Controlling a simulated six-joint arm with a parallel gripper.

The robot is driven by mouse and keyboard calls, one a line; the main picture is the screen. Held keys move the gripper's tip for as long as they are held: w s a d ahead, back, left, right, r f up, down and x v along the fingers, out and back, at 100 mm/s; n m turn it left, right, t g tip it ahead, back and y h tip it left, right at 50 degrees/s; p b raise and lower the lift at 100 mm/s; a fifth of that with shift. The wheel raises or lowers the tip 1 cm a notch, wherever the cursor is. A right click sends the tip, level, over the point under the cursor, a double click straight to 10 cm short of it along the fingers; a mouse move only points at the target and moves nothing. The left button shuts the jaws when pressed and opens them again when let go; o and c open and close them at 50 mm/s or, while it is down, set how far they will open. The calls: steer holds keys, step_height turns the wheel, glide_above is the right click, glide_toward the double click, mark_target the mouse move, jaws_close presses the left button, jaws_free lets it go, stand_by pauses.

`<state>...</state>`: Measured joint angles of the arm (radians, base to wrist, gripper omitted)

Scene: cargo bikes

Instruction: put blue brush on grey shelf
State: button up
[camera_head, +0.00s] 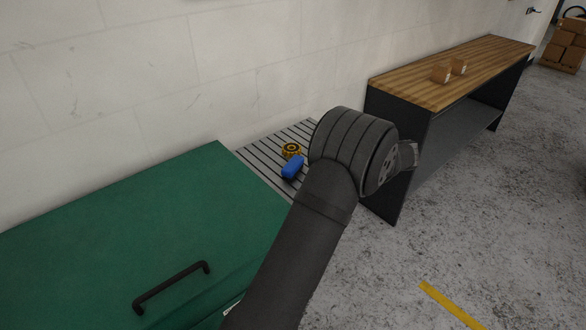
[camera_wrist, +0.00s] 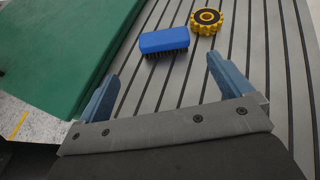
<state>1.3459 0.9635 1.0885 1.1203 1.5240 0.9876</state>
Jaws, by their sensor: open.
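The blue brush (camera_head: 292,167) lies on a grey slatted surface (camera_head: 258,163) between the green box and my arm. In the wrist view the brush (camera_wrist: 164,41) lies with its dark bristles facing my gripper. My gripper (camera_wrist: 163,80) is open and empty, its two blue fingers apart, with the brush ahead of the fingertips and not between them. In the head view my arm hides the gripper and part of the slatted surface. The grey shelf may be this slatted surface or the grey lower shelf (camera_head: 453,140) under the wooden bench; I cannot tell which.
A yellow and black toothed wheel (camera_head: 291,150) lies close to the brush. A green box (camera_head: 130,225) with a black handle stands at the left. The wooden bench top (camera_head: 440,80) holds two small brown items. A white wall runs behind.

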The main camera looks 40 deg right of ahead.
mark_target(294, 163)
steer(key=shift+m, duration=0.5)
steer(key=x, duration=1.1)
steer(key=shift+w+f, duration=0.1)
steer(key=shift+w, duration=0.35)
steer(key=x, duration=0.5)
steer(key=shift+d+f, duration=0.1)
steer(key=shift+f, duration=0.2)
steer(key=c, duration=0.7)
steer(key=shift+r, duration=0.1)
